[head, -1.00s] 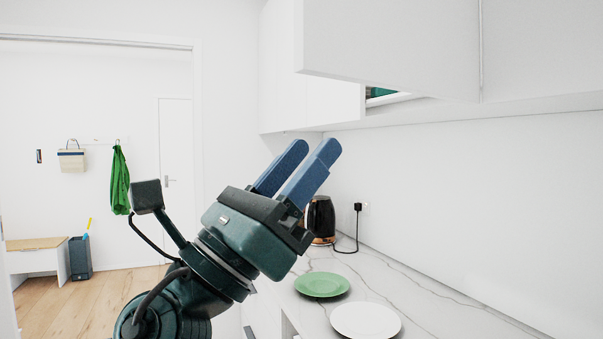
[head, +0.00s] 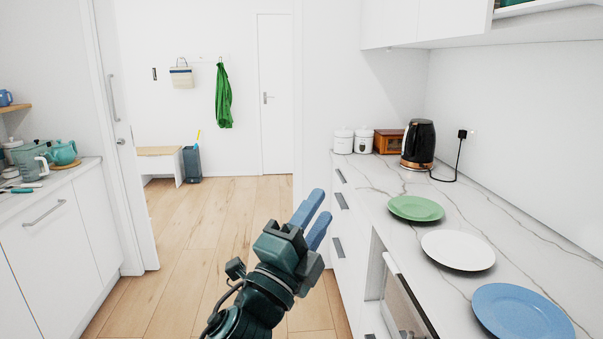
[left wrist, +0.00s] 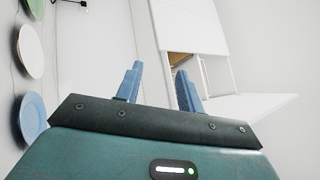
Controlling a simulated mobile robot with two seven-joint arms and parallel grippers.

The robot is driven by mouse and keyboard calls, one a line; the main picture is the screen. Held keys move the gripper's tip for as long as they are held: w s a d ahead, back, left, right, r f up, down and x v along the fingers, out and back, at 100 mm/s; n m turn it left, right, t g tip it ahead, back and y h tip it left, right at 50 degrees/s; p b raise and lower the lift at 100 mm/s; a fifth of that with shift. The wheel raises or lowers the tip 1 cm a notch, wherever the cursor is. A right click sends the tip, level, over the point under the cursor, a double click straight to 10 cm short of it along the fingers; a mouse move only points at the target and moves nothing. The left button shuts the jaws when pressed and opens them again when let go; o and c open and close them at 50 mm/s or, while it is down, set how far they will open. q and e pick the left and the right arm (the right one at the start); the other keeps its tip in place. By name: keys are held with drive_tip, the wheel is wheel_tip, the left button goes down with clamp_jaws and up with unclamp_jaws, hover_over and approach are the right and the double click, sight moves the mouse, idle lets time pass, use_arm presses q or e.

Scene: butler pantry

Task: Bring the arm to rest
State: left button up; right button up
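My left gripper (head: 320,205) stands over the floor in front of the right-hand counter in the head view, with blue fingers pointing up and to the right. In the left wrist view its two fingers (left wrist: 159,70) are spread apart with nothing between them. The gripper is clear of the counter's plates and touches nothing that I can see. My right gripper is in neither view.
A marble counter (head: 395,177) on the right bears a green plate (head: 415,208), a white plate (head: 457,250), a blue plate (head: 522,312) and a black kettle (head: 418,144). A wall cabinet (head: 392,22) hangs above. The wooden floor (head: 215,230) to the left is clear.

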use_arm(q)
drive_tip(key=s+a+f+n+g+y+p, duration=0.15)
drive_tip(key=a+f+n+y, duration=0.35)
drive_tip(key=f, duration=0.7)
drive_tip(key=s+a+f+n+g+y, duration=0.2)
drive_tip(key=s+a+f+n, duration=0.15)
drive_tip(key=f+n, duration=0.65)
drive_tip(key=s+a+f+n+g+y, duration=0.1)
drive_tip(key=s+a+f+n+g, duration=0.1)
drive_tip(key=s+f, duration=0.6)
drive_tip(key=s+a+f+n+g+y, duration=0.1)
drive_tip(key=s+a+f+n+g, duration=0.2)
drive_tip(key=s+a+f, duration=0.3)
wheel_tip(320, 180, down, 4)
drive_tip(key=shift+s+r+n+y+p, duration=0.1)
drive_tip(key=shift+s+n+y+p, duration=0.2)
drive_tip(key=shift+s+n, duration=0.55)
